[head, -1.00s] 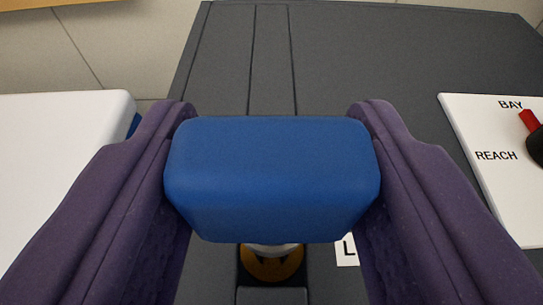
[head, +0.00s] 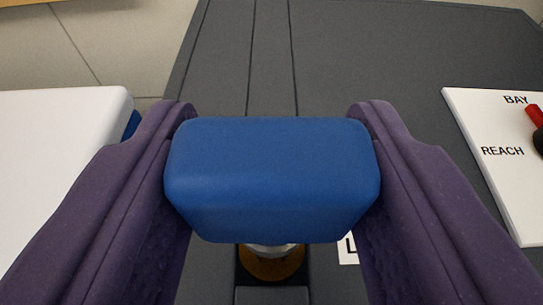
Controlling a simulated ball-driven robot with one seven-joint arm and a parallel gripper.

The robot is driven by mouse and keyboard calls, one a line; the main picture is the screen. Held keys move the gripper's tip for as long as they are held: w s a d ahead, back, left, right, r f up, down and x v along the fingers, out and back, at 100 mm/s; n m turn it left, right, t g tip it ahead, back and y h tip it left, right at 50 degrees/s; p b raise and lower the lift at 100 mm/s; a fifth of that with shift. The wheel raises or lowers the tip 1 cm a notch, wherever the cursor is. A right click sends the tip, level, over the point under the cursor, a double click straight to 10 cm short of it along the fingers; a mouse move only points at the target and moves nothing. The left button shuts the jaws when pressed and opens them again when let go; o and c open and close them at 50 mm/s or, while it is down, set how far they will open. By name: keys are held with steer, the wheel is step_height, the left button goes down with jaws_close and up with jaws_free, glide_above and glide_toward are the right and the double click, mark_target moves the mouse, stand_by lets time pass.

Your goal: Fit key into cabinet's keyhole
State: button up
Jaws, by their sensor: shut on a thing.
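My gripper (head: 272,180) has its two purple fingers shut on a blue block-shaped key handle (head: 272,165), which fills the middle of the head view. A short metal part (head: 272,250) shows just below the handle, over a round brass-coloured keyhole fitting (head: 272,266) in the dark grey cabinet (head: 340,60). The handle hides most of the key's shaft. I cannot tell whether the key's tip is inside the keyhole or only in front of it.
A white panel (head: 510,190) marked BAY and REACH, with a red-and-black knob (head: 537,125), is at the right. A white surface (head: 60,150) with a blue edge is at the left. A small white label (head: 348,250) is partly hidden behind the right finger.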

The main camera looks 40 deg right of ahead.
mark_target(273, 230)
steer(key=shift+f+b, duration=1.55)
steer(key=shift+b, duration=0.2)
steer(key=o, duration=1.1)
steer(key=v, duration=0.5)
steer(key=shift+s+a+r, duration=0.1)
steer(key=shift+s+a, duration=0.1)
steer(key=shift+s, duration=0.05)
steer(key=b+v, duration=0.2)
steer(key=shift+s+b, duration=0.1)
steer(key=shift+b, duration=0.3)
